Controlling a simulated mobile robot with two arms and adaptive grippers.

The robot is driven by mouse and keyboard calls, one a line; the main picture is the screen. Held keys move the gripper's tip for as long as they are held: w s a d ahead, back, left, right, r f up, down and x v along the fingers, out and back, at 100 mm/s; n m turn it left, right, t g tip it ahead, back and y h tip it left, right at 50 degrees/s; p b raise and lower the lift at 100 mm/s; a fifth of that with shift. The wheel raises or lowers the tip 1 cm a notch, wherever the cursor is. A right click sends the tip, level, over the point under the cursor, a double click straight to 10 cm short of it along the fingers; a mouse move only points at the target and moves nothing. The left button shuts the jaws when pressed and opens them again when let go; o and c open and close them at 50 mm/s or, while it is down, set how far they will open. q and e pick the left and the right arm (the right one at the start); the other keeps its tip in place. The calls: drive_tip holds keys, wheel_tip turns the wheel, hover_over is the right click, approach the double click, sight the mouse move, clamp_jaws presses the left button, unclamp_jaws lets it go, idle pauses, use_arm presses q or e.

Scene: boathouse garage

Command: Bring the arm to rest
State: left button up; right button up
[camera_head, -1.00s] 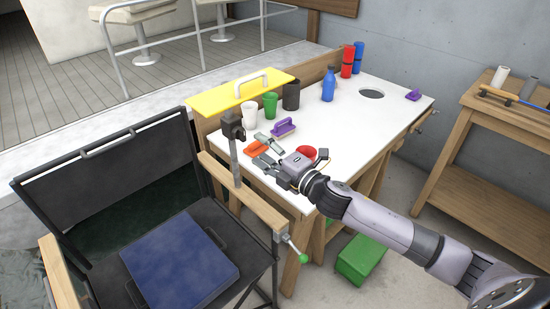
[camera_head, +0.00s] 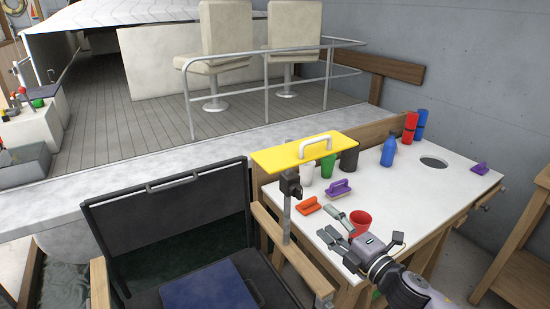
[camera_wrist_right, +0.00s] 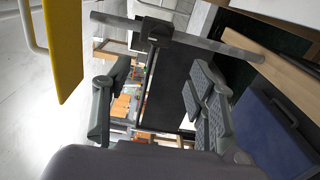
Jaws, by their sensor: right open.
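My right gripper (camera_head: 330,228) is open and empty over the near left part of the white table (camera_head: 440,190), its fingers pointing left. In the right wrist view its two fingers (camera_wrist_right: 160,75) stand apart with nothing between them. A red cup (camera_head: 360,222) stands just behind the gripper. An orange-handled tool (camera_head: 308,205) lies a little beyond the fingertips, with a purple one (camera_head: 340,187) behind it. My left gripper is not in view.
White, green and black cups, a blue bottle (camera_head: 388,152) and red and blue cylinders line the back. The table's middle right is clear.

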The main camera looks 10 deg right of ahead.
drive_tip(key=s+a+f+m+g+h, duration=0.1)
drive_tip(key=s+f+m+g+h, duration=0.1)
drive_tip(key=s+f+m+g, duration=0.6)
drive_tip(key=s+a+f+m+g+h, duration=0.15)
drive_tip(key=s+f+m, duration=0.4)
drive_tip(key=s, duration=0.65)
drive_tip(key=s+a+f+m+g+h, duration=0.1)
drive_tip(key=s+f+m+g+h, duration=0.25)
drive_tip(key=s+f+m, duration=0.55)
drive_tip(key=s+f+n+g+y, duration=0.1)
drive_tip(key=s+f+n+g, duration=0.2)
drive_tip(key=f, duration=2.3)
drive_tip(key=s+d+f, duration=0.3)
drive_tip(key=s+f, duration=1.1)
drive_tip(key=s, duration=0.2)
drive_tip(key=shift+s, duration=0.35)
